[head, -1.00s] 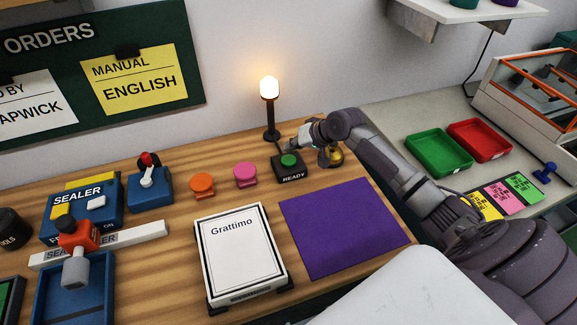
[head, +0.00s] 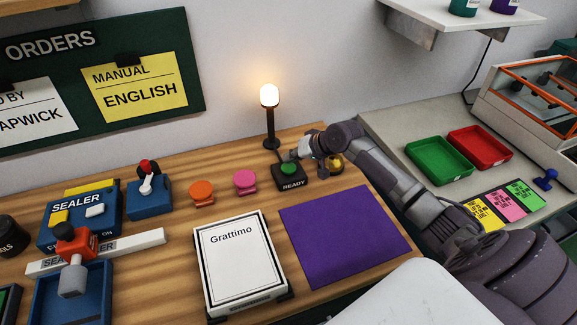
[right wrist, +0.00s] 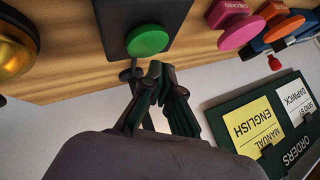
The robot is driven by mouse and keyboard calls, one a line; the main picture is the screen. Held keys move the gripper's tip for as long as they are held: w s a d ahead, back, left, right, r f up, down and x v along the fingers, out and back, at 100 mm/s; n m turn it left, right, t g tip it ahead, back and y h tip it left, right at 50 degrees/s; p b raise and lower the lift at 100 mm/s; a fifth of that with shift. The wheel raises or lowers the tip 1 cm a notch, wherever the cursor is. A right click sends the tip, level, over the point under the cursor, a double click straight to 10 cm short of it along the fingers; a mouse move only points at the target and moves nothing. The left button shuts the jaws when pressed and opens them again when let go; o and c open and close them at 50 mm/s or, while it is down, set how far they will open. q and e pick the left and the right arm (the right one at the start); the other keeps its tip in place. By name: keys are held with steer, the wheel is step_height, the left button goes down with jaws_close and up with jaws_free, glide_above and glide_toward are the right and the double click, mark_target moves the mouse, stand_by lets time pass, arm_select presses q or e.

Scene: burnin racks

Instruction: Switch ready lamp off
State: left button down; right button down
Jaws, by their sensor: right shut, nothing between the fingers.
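The ready lamp (head: 269,96) glows warm white on a dark post at the back of the wooden bench. In front of it sits a dark box marked READY (head: 292,184) with a green button (head: 289,168) on top. My right gripper (head: 294,157) is at the back right edge of the button in the head view. In the right wrist view its dark fingers (right wrist: 157,72) are shut and empty, close to the green button (right wrist: 148,40). I cannot tell whether they touch it. My left gripper is not in view.
A brass bell (head: 335,163) stands just right of the button box, partly behind my right arm. A pink button (head: 245,181) and an orange button (head: 202,192) are to the left. A purple mat (head: 345,233) and a Grattimo board (head: 240,262) lie in front.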

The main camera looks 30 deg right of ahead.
mark_target(291, 167)
steer(key=shift+f, duration=0.2)
stand_by(0.5)
steer(key=shift+f, duration=0.25)
steer(key=shift+f, duration=0.55)
stand_by(0.6)
steer(key=shift+r, duration=0.1)
steer(key=shift+r+p, duration=0.9)
steer(key=shift+p, duration=0.15)
step_height(291, 167, up, 6)
steer(key=p, duration=0.6)
